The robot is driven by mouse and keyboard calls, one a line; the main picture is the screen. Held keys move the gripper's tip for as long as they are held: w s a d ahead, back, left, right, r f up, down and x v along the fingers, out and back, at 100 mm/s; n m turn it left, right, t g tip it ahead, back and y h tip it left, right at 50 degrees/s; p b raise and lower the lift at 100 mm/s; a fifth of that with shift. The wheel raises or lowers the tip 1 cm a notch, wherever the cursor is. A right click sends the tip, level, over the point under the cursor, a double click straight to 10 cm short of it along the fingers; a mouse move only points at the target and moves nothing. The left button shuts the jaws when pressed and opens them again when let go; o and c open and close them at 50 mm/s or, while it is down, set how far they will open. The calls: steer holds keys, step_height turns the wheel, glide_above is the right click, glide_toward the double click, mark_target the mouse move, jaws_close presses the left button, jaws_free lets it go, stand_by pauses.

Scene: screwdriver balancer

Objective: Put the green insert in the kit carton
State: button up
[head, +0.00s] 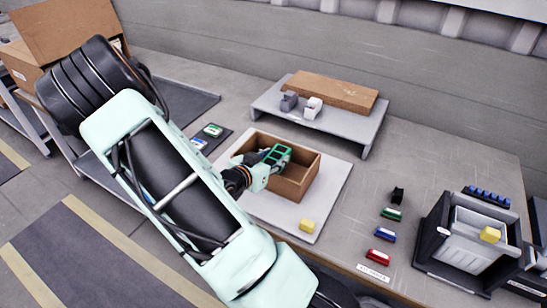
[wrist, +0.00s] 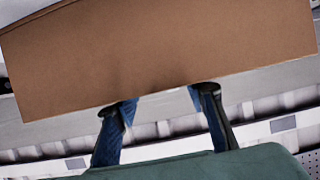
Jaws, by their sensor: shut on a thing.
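I cannot tell whether the insert touches the carton floor. In the wrist view, the two fingers (wrist: 160,104) have blue inner faces and point toward a plain brown cardboard surface (wrist: 160,55). A dark green surface fills the bottom of that view, and I cannot tell what it is.
The carton stands on a pale mat (head: 335,195) with a yellow block (head: 307,226). A raised shelf (head: 325,125) is behind. Small green (head: 391,214), blue (head: 385,234) and red (head: 377,257) pieces lie to the right, beside a grey bin (head: 470,240). The bench between is bare.

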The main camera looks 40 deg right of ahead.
steer(key=shift+f, duration=0.3)
steer(key=o, duration=0.9)
steer(key=shift+o, duration=0.2)
steer(key=shift+r+p, duration=0.3)
steer(key=shift+r, duration=0.2)
steer(key=p+v, duration=0.2)
steer(key=v, duration=1)
steer(key=shift+r, duration=0.1)
